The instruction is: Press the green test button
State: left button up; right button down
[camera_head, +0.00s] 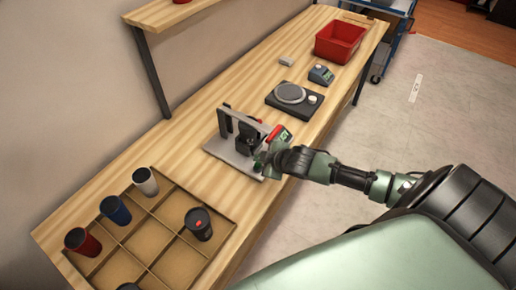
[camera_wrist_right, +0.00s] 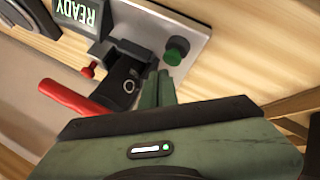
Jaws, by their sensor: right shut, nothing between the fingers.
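The green test button (camera_wrist_right: 176,50) stands on the grey base plate (camera_wrist_right: 196,22) of the marking device in the right wrist view. My right gripper (camera_wrist_right: 159,74) is shut and empty, its fingertips close below the button in that picture; I cannot tell whether they touch it. In the head view my right gripper (camera_head: 262,164) is at the front edge of the device (camera_head: 247,133), and I cannot clearly make out the button there. A lit display (camera_wrist_right: 78,12) reads READY. My left gripper is not in view.
A red lever (camera_wrist_right: 75,102) and a small red knob (camera_wrist_right: 88,71) are close to my right gripper. A divided wooden tray (camera_head: 128,240) with several cups is nearer on the bench. A black scale (camera_head: 275,103) and a red bin (camera_head: 338,43) stand farther along.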

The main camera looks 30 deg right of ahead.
aim_at(260, 166)
jog(key=shift+f, duration=0.4)
jog(key=shift+f, duration=0.55)
dwell(0.5)
dwell(0.4)
jog(key=shift+r+p, duration=0.85)
jog(key=shift+r, duration=0.1)
notch_tip(260, 166, up, 5)
jog(key=p, duration=0.5)
jog(key=shift+r, duration=0.1)
dwell(0.3)
